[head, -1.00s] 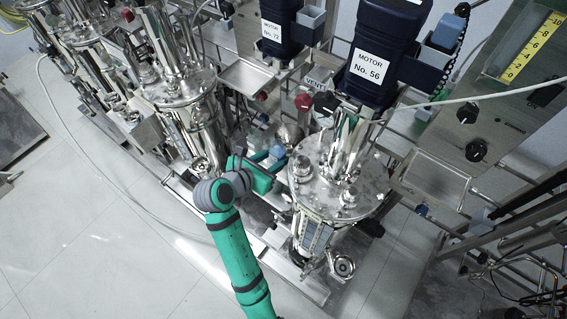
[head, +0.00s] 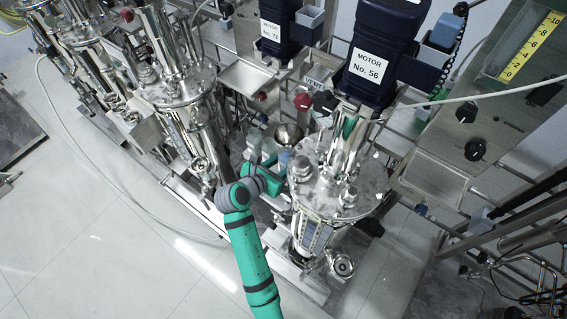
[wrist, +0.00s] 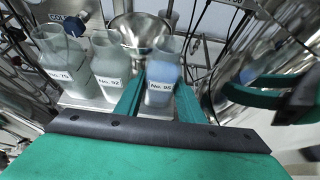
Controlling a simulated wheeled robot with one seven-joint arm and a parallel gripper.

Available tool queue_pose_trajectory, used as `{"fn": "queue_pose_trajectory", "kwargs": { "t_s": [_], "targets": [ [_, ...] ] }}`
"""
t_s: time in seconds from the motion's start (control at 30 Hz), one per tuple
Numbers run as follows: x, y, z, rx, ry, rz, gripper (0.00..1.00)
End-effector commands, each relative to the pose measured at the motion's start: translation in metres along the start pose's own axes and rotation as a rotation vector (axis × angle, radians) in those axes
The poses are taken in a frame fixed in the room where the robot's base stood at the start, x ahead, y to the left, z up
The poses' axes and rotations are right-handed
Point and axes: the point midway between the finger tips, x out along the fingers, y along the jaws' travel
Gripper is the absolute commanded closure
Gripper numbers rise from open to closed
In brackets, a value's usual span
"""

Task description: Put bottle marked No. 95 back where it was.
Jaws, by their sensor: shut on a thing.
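The bottle marked No. 95 (wrist: 162,82), clear with pale blue contents, is upright in the wrist view between the two green fingers of my gripper (wrist: 161,92). The fingers are shut on it. Its label faces the camera. I cannot tell whether its base touches the metal shelf (wrist: 78,101). Bottle No. 92 (wrist: 111,70) and bottle No. 75 (wrist: 62,62), both with pale grey-green contents, stand to its left. In the head view my gripper (head: 270,181) is low between two steel vessels, and the held bottle is mostly hidden.
A steel funnel (wrist: 140,35) is just behind the bottles; it also shows in the head view (head: 289,134). A steel vessel (head: 340,180) under motor No. 56 (head: 370,70) stands close on the right. Another vessel (head: 195,130) is on the left. Floor is clear in front.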

Motion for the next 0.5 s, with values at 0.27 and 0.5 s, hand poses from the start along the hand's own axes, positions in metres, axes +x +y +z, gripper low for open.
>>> {"fn": "queue_pose_trajectory", "kwargs": {
  "t_s": [0.27,0.5],
  "targets": [
    [0.0013,-0.0002,-0.0019,0.000,0.000,0.000,0.57],
    [-0.0002,0.0003,0.0001,0.001,0.000,0.001,0.57]
  ]
}}
